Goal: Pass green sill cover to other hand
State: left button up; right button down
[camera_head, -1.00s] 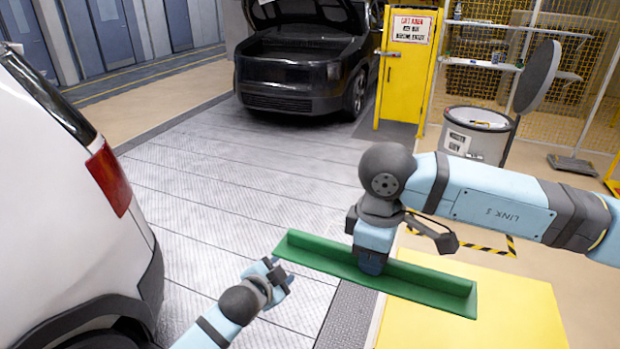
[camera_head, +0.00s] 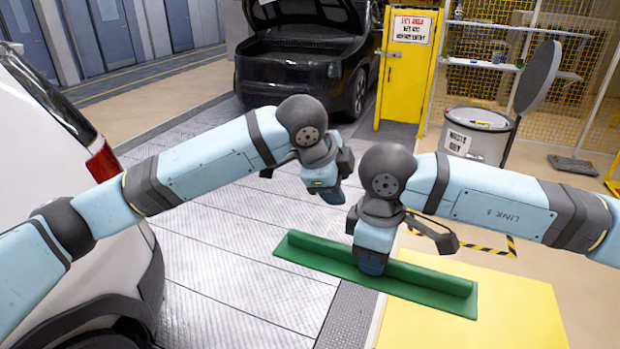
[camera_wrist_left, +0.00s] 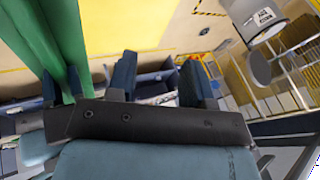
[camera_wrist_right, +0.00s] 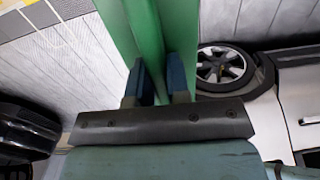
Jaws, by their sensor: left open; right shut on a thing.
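The green sill cover (camera_head: 425,284) is a long green angled strip held level in the head view, its right part over the yellow surface. My right gripper (camera_head: 371,266) is shut on it near its middle; the right wrist view shows the cover (camera_wrist_right: 148,35) between the two fingers (camera_wrist_right: 158,84). My left gripper (camera_head: 330,196) is open and empty, above the cover's left half and apart from it. In the left wrist view the cover (camera_wrist_left: 55,45) runs along the left side, outside the open fingers (camera_wrist_left: 158,80).
A white car (camera_head: 60,190) stands close on the left. A yellow-topped surface (camera_head: 490,325) is at the front right. A dark car with its hood up (camera_head: 300,80), a yellow cabinet (camera_head: 405,75) and a waste drum (camera_head: 478,138) stand farther back. The floor between the cars is clear.

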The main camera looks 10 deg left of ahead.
aim_at(310, 235)
pick_arm(q)
jog(key=s+a+r+m+g+y, duration=0.2)
jog(key=s+a+r+g+y, duration=0.25)
jog(key=s, duration=0.35)
jog(key=shift+h, duration=0.25)
jog(key=f, duration=1.1)
jog(key=shift+d, duration=0.4)
grip_shut()
pick_arm(e)
jog(key=c, duration=1)
grip_release()
